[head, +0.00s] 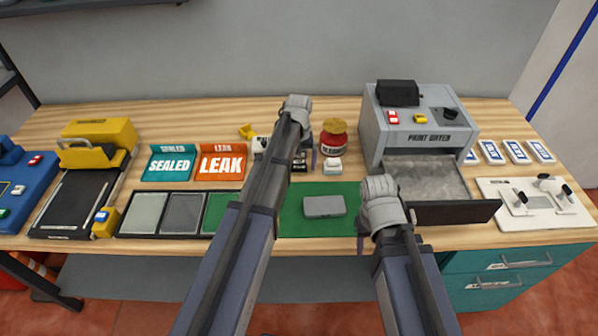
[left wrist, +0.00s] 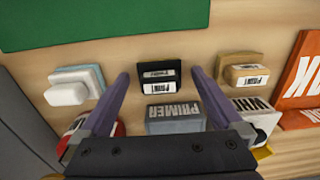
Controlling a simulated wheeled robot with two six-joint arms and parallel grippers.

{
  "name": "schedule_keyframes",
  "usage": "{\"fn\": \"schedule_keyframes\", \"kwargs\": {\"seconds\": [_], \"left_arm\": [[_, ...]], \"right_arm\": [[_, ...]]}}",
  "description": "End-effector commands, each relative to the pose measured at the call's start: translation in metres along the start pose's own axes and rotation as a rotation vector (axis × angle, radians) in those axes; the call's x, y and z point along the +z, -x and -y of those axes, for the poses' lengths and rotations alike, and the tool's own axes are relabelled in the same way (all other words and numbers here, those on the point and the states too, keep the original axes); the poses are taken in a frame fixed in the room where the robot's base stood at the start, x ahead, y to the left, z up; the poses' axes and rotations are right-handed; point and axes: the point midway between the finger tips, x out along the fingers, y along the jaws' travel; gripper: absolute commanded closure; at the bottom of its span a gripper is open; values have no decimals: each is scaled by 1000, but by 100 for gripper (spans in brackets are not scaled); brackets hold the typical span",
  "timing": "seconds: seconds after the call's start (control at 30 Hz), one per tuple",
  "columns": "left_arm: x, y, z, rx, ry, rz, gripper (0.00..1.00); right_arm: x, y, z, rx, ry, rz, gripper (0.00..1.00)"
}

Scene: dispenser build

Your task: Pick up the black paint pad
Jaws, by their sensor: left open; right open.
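The black paint pad (left wrist: 158,77) has a black block with white print and lies on the wooden bench. In the left wrist view it sits between the spread fingers of my left gripper (left wrist: 165,88), with space on both sides. In the head view the pad (head: 299,164) shows only partly beside my left arm. My left gripper (head: 303,156) is open and empty above it. My right gripper (head: 386,232) is open and empty, near the front edge between the green mat and the dryer's drawer.
A white pad (left wrist: 70,88) and a tan pad (left wrist: 242,74) flank the black one. A grey primer box (left wrist: 174,118) stands close by, beside a red jar (head: 333,138). The green mat (head: 290,222) bears a grey block (head: 324,206). The paint dryer (head: 415,130) stands right.

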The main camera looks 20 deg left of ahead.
Motion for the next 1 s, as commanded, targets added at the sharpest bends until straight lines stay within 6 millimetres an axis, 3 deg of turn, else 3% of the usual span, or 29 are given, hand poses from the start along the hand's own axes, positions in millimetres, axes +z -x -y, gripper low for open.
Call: {"fn": "schedule_keyframes", "kwargs": {"seconds": [0.13,0.83,1.0], "left_arm": [[0,1,0,0,0,0,1],[0,1,0,0,0,0,80],[0,1,0,0,0,0,83]], "right_arm": [[0,1,0,0,0,0,50],[0,1,0,0,0,0,50],[0,1,0,0,0,0,50]]}}
